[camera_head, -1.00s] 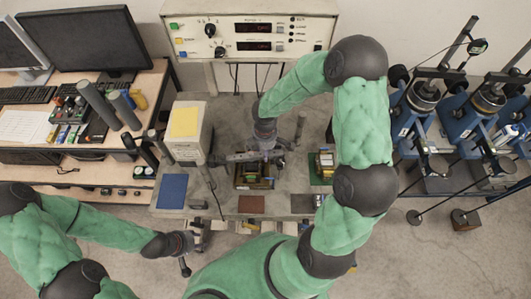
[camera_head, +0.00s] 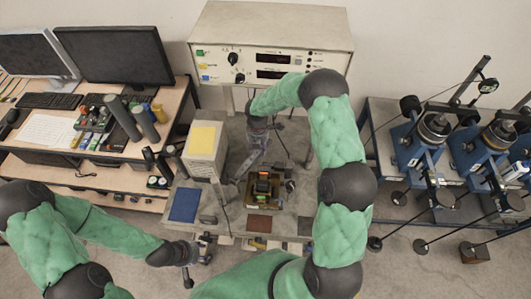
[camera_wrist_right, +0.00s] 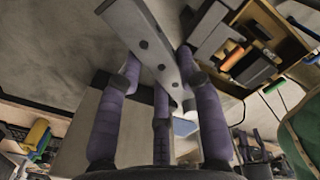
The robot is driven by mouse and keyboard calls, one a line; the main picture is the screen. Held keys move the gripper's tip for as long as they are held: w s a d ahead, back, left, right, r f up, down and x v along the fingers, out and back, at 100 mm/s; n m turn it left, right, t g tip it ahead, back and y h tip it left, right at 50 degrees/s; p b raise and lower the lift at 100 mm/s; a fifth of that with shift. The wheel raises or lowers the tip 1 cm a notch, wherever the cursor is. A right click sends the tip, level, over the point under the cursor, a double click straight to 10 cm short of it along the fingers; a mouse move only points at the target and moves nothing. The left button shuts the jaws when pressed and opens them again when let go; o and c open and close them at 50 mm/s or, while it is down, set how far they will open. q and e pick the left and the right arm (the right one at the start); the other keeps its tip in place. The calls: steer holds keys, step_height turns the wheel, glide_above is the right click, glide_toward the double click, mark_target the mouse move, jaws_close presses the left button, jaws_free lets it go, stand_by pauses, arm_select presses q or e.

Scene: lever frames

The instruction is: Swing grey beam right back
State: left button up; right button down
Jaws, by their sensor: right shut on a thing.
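The grey beam (camera_wrist_right: 150,42), a flat metal bar with dark holes, passes between the purple-wrapped fingers of my right gripper (camera_wrist_right: 160,95) in the right wrist view. The gripper is shut on it. In the head view my right gripper (camera_head: 257,148) is at the back middle of the grey bench, behind a wooden box; the beam (camera_head: 247,166) slants toward the front left, partly hidden by the gripper. My left gripper (camera_head: 188,262) hangs in front of the bench, away from the beam; its finger opening is too small to tell.
The wooden box (camera_head: 264,202) with small parts sits just in front of the beam. A beige box with a yellow top (camera_head: 203,140) stands to the left, a blue mat (camera_head: 185,205) before it. A control console (camera_head: 270,45) stands behind. Blue test machines (camera_head: 425,140) are at right.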

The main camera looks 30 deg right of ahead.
steer(key=shift+w+a+n, duration=1.3)
steer(key=shift+w+n, duration=0.2)
steer(key=shift+w, duration=0.05)
steer(key=c, duration=0.8)
jaws_free()
step_height(320, 180, up, 12)
steer(key=shift+f, duration=0.1)
